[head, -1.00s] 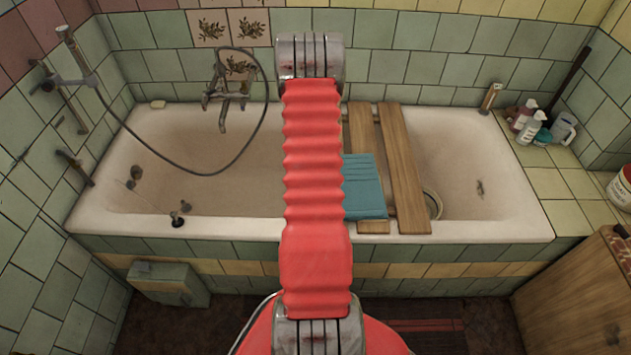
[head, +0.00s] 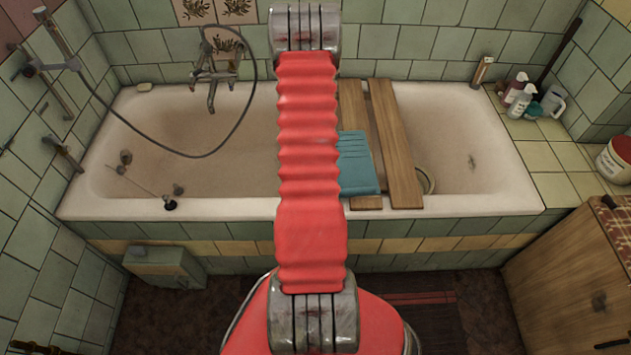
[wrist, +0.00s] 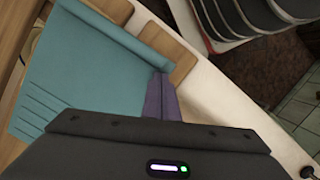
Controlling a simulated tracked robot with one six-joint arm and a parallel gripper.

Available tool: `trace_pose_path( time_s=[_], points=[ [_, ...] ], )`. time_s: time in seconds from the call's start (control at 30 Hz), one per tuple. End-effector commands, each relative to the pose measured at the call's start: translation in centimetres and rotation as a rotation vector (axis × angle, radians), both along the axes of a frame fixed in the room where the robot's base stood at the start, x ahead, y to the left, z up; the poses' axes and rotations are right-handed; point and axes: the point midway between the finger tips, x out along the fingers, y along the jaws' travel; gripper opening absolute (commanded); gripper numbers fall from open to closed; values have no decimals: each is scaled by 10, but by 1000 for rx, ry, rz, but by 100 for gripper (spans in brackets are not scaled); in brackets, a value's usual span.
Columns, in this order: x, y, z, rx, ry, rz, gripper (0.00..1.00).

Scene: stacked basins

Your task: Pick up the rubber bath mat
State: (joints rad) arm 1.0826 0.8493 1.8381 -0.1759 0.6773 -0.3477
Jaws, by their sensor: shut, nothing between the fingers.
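The rubber bath mat appears to be the teal, folded or rolled sheet (head: 357,165) lying on wooden boards across the bathtub. In the wrist view the mat (wrist: 75,75) fills the left side, with a rolled edge toward the top and several slits at lower left. My gripper (wrist: 160,84) shows purple fingers, shut and empty, beside the mat's right end and over the tub's near side. I cannot tell whether the fingertips touch the mat. In the head view my red arm hides the mat's left part, and the gripper is not visible there.
The boards (head: 394,150) span the white bathtub (head: 480,205). A yellowish round rim (head: 427,181) shows right of them. A tap with hose (head: 215,80) is on the back wall. Bottles (head: 520,100) stand on the tiled right ledge; a wooden cabinet (head: 575,265) is at right.

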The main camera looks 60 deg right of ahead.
Motion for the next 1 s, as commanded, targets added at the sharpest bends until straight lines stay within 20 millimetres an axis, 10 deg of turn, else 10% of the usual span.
trace_pose_path(
  time_s=[0.5, 1.0],
  points=[
    [-44, 29, 0, 1, 1, 0, 0],
    [-43, 28, 0, 1, 1, 1, 0]
  ],
)
